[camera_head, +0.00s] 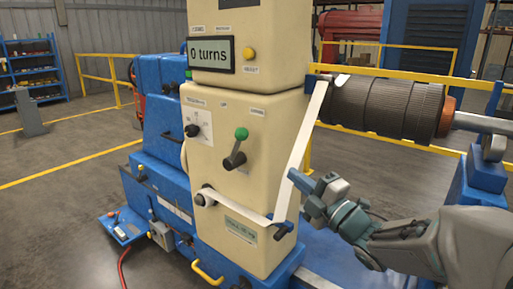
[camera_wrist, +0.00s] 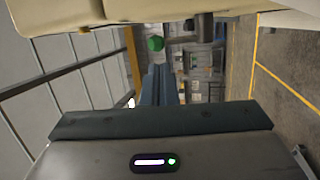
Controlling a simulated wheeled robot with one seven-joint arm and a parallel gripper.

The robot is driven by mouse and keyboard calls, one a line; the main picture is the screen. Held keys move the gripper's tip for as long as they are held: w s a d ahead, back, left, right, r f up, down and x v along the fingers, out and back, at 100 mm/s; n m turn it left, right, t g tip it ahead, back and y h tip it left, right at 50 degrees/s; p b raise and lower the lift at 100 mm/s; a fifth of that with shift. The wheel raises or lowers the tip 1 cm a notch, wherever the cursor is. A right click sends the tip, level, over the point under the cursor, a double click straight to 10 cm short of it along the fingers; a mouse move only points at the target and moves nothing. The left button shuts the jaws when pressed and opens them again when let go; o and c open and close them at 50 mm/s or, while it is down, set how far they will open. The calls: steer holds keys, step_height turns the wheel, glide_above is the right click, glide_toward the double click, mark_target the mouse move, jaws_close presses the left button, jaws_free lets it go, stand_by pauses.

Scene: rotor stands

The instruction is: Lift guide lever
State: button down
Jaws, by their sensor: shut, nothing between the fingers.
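The cream machine cabinet (camera_head: 250,120) carries a dark lever with a green knob (camera_head: 241,134) on its front; the green knob also shows near the top of the wrist view (camera_wrist: 155,43). I cannot tell for certain which one is the guide lever. My gripper (camera_head: 304,190) is shut and empty, right of the cabinet, above the short dark lever. It looks close to the band; contact cannot be told.
The white band runs from a dark ribbed roll (camera_head: 385,107) down to the low bend, then left to a small roller (camera_head: 200,199). A counter display (camera_head: 211,55) reads "0 turns". Yellow rails (camera_head: 105,78) stand behind. Open floor (camera_head: 60,200) lies at left.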

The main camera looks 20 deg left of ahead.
mark_target(246, 138)
steer(key=shift+s+a+r+n+g+y, duration=0.2)
steer(key=shift+s+a+n+g+y, duration=0.2)
steer(key=shift+n+g+y, duration=0.15)
steer(key=p+x, duration=0.4)
steer(key=x, duration=0.8)
steer(key=shift+w+a+r, duration=0.15)
steer(key=shift+w+r, duration=0.1)
steer(key=shift+w+a+p, duration=0.35)
steer(key=shift+a+p, duration=0.1)
steer(key=shift+a, duration=0.15)
steer(key=shift+r, duration=0.1)
